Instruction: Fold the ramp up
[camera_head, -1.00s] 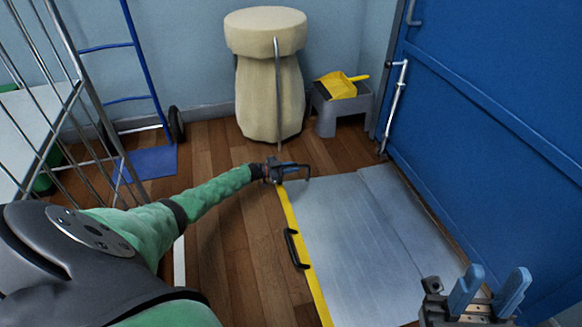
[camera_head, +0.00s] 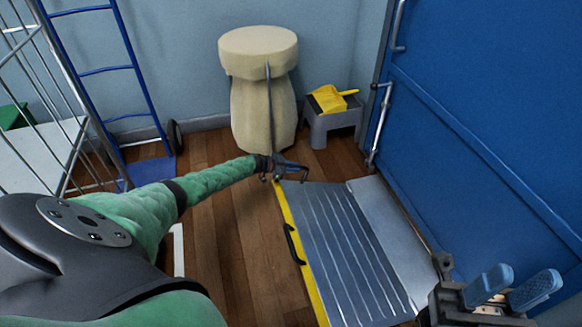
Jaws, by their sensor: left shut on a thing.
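The ramp (camera_head: 345,255) is a grey ridged panel with a yellow outer edge and a black handle (camera_head: 293,245) on that edge. A smoother grey panel (camera_head: 388,225) joins it on the side of the blue door. My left gripper (camera_head: 290,170) is at the ramp's far outer corner, shut on the ramp there; its fingers hide the exact contact. The ridged panel looks tilted a little against the smooth one. My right gripper (camera_head: 525,282) is at the lower right, its blue fingers apart and empty, in front of the door.
The blue door (camera_head: 480,110) stands along the right, with a metal rod (camera_head: 380,125) at its edge. A grey step (camera_head: 335,122) carries a yellow dustpan (camera_head: 330,98). A blue hand truck (camera_head: 105,70) and wire cage (camera_head: 45,110) stand left.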

